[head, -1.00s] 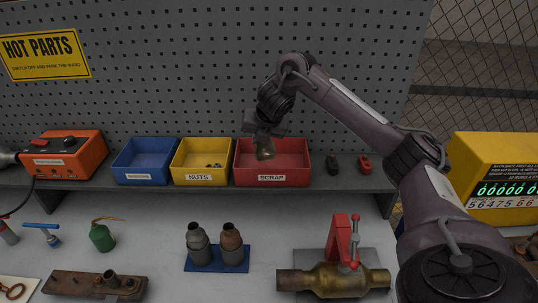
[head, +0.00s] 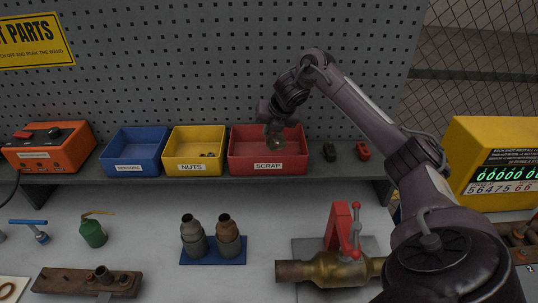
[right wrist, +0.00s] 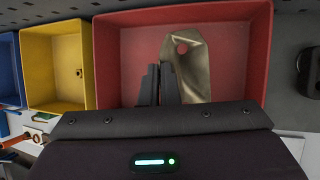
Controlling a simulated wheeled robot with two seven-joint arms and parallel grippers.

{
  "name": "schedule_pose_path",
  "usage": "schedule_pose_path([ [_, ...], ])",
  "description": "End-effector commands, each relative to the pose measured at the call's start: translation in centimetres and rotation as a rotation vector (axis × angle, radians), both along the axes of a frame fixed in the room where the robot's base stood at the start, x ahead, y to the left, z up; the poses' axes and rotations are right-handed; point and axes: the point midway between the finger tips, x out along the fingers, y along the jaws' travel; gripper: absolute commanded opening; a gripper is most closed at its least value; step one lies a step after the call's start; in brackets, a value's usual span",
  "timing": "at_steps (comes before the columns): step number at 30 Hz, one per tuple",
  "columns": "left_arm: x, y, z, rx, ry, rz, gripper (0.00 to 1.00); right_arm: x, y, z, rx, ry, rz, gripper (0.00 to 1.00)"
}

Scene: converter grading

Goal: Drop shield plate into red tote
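The red tote (head: 240,160), labelled SCRAP, stands on the shelf at the right end of a row of bins. The shield plate (head: 276,143) is a dull brass-coloured sheet that hangs from my right gripper (head: 274,127) over the tote's opening. In the right wrist view the plate (right wrist: 193,70), with a hole near its far end, shows against the red tote's inside (right wrist: 125,60). The right gripper's dark fingers (right wrist: 159,85) are close together at the plate's left edge, and it looks shut on it. My left gripper is out of view.
A yellow NUTS bin (head: 180,168) and a blue bin (head: 120,165) stand left of the tote. Small black (head: 330,152) and red (head: 363,151) items lie to its right. The pegboard (head: 200,60) rises behind.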

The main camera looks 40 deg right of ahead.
Motion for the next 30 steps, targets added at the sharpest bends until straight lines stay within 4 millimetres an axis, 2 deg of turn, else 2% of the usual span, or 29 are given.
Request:
schedule_pose_path([
  [3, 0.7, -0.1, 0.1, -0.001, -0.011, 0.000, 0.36, 0.0, 0.0, 0.0, -0.001, -0.001, 0.000, 0.00],
  [7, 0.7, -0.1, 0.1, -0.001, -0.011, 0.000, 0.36, 0.0, 0.0, 0.0, -0.001, -0.001, 0.000, 0.00],
  [13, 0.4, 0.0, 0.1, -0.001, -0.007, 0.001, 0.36, 0.0, 0.0, 0.0, -0.001, -0.001, 0.000, 0.27],
  [23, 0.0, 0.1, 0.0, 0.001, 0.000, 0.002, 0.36, -0.1, 0.0, 0.4, -0.002, -0.001, 0.000, 0.28],
  [28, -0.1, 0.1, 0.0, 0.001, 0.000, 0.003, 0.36, -1.3, 0.1, 2.5, -0.006, -0.004, 0.001, 0.28],
  [30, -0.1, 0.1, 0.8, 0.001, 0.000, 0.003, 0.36, -2.0, 0.2, 3.9, -0.008, -0.005, 0.001, 0.28],
])
